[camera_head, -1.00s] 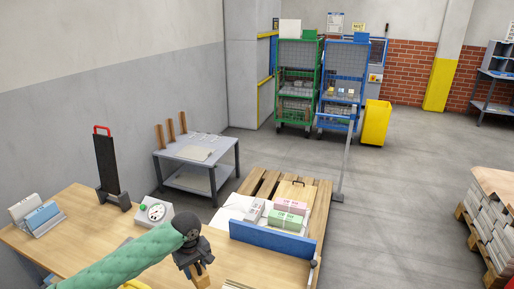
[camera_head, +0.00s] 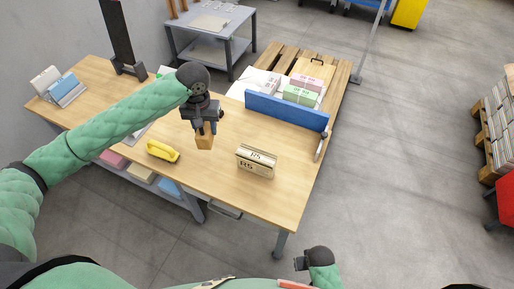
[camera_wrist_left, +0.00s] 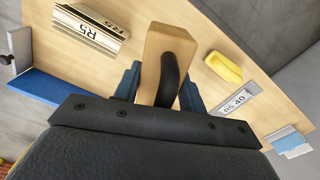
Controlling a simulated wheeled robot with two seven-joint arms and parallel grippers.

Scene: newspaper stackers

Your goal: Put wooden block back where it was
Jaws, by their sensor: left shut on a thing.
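The wooden block (camera_head: 205,143) is a small tan block. My left gripper (camera_head: 205,129) is shut on it over the middle of the wooden table (camera_head: 222,182). In the left wrist view the block (camera_wrist_left: 166,48) sits between the fingers (camera_wrist_left: 157,88), with a dark curved part across it. I cannot tell whether its lower end touches the table. My right gripper (camera_head: 301,263) is low in the head view, off the table's front edge; its fingers are too small to read.
An R5-marked bundle (camera_head: 256,161) stands right of the block. A yellow object (camera_head: 163,151) lies to its left. A blue panel (camera_head: 286,111) stands along the far right table edge. The wrist view shows an "R5 40" plate (camera_wrist_left: 236,105). Bare tabletop surrounds the block.

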